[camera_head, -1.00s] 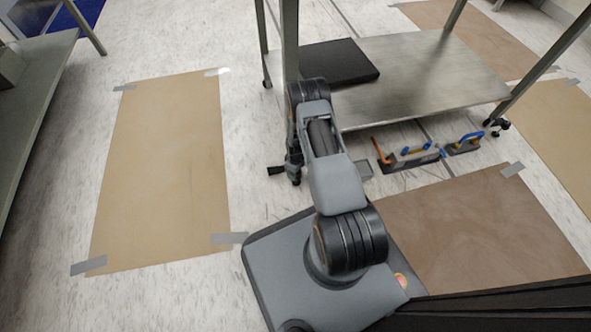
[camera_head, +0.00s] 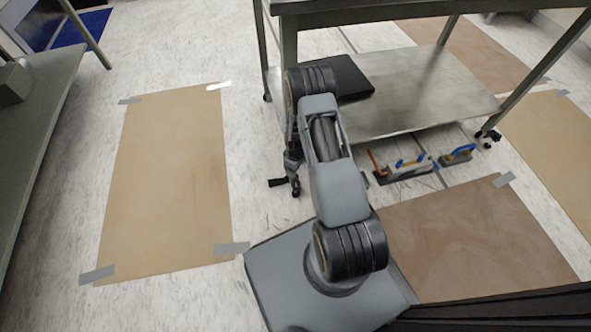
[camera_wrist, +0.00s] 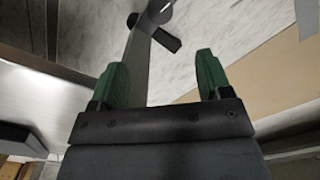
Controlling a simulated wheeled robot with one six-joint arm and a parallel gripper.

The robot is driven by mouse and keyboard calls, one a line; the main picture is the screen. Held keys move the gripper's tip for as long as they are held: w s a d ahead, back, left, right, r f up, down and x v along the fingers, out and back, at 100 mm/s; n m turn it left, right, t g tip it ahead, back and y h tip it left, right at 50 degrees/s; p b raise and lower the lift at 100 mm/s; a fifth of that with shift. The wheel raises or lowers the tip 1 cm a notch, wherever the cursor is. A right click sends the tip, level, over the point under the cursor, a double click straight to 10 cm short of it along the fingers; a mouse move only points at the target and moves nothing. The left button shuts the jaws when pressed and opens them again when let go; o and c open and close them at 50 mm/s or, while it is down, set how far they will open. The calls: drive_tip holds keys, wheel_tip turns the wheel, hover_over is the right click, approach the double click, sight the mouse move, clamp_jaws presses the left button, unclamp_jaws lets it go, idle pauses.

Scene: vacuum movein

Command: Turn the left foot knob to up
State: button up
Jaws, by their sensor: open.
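The left foot knob shows as a black lever (camera_wrist: 166,40) at the bottom of the grey metal table leg (camera_wrist: 138,62) in the wrist view. In the head view the black lever (camera_head: 277,183) stands out near the floor, beside my gripper (camera_head: 292,160), which my arm partly hides. My gripper (camera_wrist: 158,75) has two green fingertips, spread apart with nothing held. In the wrist view the leg passes behind the gap between them, and the lever lies beyond the tips, apart from them. The knob's exact turn position is unclear.
The metal table's lower shelf (camera_head: 430,90) holds a flat black slab (camera_head: 345,78). Several tools, including a blue-handled trowel (camera_head: 457,153), lie on the floor at right. Brown sheets (camera_head: 165,180) are taped to the floor at left and right. A bench (camera_head: 40,110) stands at far left.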

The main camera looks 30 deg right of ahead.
drive_tip(key=shift+r, duration=0.35)
